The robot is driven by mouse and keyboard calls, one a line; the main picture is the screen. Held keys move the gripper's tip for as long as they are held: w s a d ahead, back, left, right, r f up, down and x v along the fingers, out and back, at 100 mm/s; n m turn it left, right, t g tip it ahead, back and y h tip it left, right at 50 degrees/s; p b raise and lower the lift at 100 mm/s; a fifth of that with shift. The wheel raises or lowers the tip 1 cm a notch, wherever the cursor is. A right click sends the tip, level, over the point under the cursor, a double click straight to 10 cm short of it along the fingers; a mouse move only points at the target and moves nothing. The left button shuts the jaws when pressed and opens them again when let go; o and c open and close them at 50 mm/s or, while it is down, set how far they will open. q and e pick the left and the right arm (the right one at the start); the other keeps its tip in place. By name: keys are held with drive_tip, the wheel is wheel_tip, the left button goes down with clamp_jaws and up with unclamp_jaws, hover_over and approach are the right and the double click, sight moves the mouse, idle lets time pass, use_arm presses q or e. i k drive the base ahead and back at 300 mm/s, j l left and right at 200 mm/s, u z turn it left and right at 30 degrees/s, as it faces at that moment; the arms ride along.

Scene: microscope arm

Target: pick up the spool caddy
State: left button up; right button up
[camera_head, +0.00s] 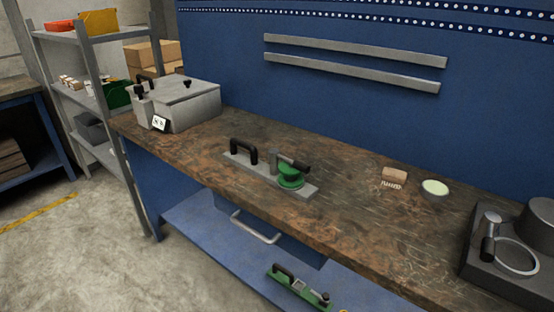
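No label shows which thing is the spool caddy. On the wooden workbench lies a long grey base plate (258,171) with a black arched handle at its left end. A green round part (289,180) and a metal post with a black grip stand at its right end. On the blue lower shelf sits a similar green-based carrier (298,288) with a black handle and small grey parts. Its lower end is near the picture's bottom edge. Neither of my grippers is in view, and nothing is touching either carrier.
A grey metal box (190,105) stands at the bench's left end. A wooden brush (395,176) and a pale-green dish (435,188) lie to the right. A dark machine (485,268) fills the right end. The bench (340,225) is clear around the grey plate.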

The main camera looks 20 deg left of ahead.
sight(250, 164)
drive_tip(key=i+j+z, duration=0.1)
drive_tip(key=j, duration=0.25)
drive_tip(key=i+j+z, duration=0.1)
drive_tip(key=i+j, duration=0.15)
drive_tip(key=j, duration=0.15)
drive_tip(key=i+j+z, duration=0.1)
drive_tip(key=j, duration=0.55)
drive_tip(key=i+j+z, duration=0.1)
drive_tip(key=j, duration=0.55)
drive_tip(key=i+j+z, duration=0.1)
drive_tip(key=j, duration=0.55)
drive_tip(key=k, duration=0.5)
drive_tip(key=i, duration=0.5)
